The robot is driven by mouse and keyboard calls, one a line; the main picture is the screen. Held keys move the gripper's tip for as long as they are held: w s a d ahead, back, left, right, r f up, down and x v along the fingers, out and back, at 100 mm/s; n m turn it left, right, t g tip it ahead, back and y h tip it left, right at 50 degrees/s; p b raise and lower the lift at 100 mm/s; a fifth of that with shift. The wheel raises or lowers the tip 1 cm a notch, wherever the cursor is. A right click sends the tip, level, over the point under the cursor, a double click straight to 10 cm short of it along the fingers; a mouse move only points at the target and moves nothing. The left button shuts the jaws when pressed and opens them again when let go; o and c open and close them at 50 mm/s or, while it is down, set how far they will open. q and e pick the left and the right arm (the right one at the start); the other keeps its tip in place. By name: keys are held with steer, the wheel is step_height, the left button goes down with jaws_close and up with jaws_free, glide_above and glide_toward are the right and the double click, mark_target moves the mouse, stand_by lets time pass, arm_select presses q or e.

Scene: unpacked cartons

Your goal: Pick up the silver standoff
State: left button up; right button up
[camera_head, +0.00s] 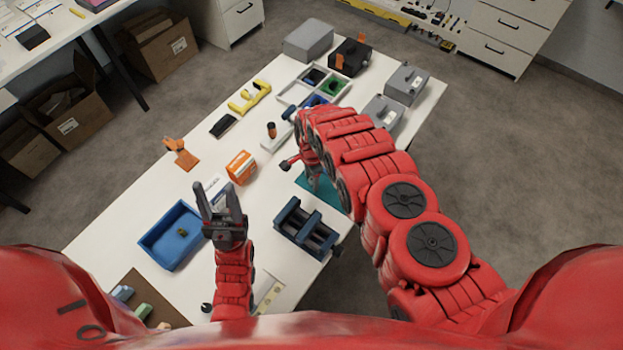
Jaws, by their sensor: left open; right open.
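I cannot make out a silver standoff for certain at this size. A blue tray (148,241) at the left front of the white table holds a small brownish piece (182,231) that is too small to identify. My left gripper (216,187) points away from me just right of this tray, its two fingers spread with nothing between them. My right arm reaches over the table's right side and bends down. My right gripper (314,179) is partly hidden by the arm, above a teal mat (327,194); nothing shows in it.
A dark vise-like block (306,228) stands right of my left gripper. An orange-and-white box (241,167), an orange clamp-like piece (180,152), a black case (223,125) and a yellow tool (250,97) lie beyond. A divided tray (291,97) and grey boxes (406,84) fill the far end.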

jaws_close()
steer(key=shift+r, duration=0.1)
stand_by(0.6)
